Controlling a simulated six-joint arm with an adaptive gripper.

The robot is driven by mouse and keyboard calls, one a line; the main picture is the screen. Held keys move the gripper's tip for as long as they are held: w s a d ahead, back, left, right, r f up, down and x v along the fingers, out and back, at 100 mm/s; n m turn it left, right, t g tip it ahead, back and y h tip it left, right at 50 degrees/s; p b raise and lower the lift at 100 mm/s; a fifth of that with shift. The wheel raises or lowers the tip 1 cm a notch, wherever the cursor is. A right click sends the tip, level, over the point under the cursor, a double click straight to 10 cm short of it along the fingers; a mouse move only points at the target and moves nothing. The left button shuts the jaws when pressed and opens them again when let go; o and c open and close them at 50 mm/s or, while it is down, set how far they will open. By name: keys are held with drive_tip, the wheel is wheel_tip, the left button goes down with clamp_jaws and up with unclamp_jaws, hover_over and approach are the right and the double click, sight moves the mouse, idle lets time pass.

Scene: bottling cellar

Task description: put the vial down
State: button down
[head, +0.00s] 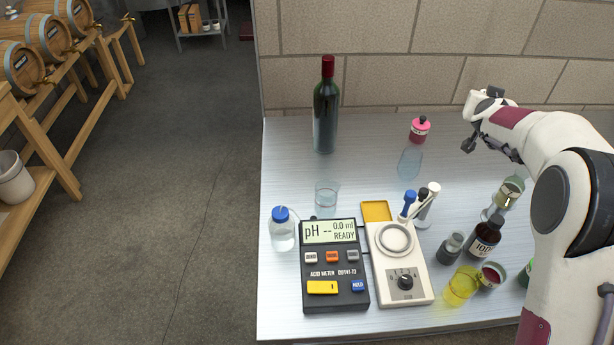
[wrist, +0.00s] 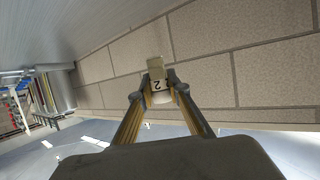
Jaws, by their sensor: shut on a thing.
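The vial (wrist: 158,72) shows in the wrist view as a pale, yellowish piece with a white label marked 2. My gripper (wrist: 160,90) is shut on it, with a dark fingertip at each side. The vial stands out beyond the fingertips, with the block wall behind it. In the head view my arm reaches in from the right, and its wrist is above the back right of the table. I cannot make out the vial there.
The metal table (head: 290,165) has bare room at back left, around the wine bottle (head: 326,110). A pink-topped container (head: 420,130) and clear glass (head: 409,163) stand near my wrist. The acid meter (head: 334,270), stirrer (head: 398,262), brown bottle (head: 484,238) and yellow beaker (head: 462,287) crowd the front.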

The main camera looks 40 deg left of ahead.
drive_tip(key=s+a+f+m+h, duration=0.1)
drive_tip(key=s+a, duration=0.5)
drive_tip(key=a, duration=0.3)
drive_tip(key=s+a+m+h, duration=0.1)
drive_tip(key=s+a, duration=0.4)
drive_tip(key=a, duration=0.5)
drive_tip(key=s+a+f, duration=0.4)
drive_tip(key=s+a, duration=0.1)
drive_tip(key=s, duration=0.5)
drive_tip(key=s+a+f+h, duration=0.1)
drive_tip(key=s+a+f, duration=0.4)
drive_tip(key=s, duration=0.5)
drive_tip(key=shift+s+a+f+m+t, duration=0.15)
drive_tip(key=shift+s+a+m+t, duration=0.2)
drive_tip(key=shift+a, duration=0.35)
drive_tip(key=shift+f, duration=0.1)
drive_tip(key=shift+f, duration=3)
drive_tip(key=shift+f, duration=1.85)
drive_tip(key=shift+f, duration=0.2)
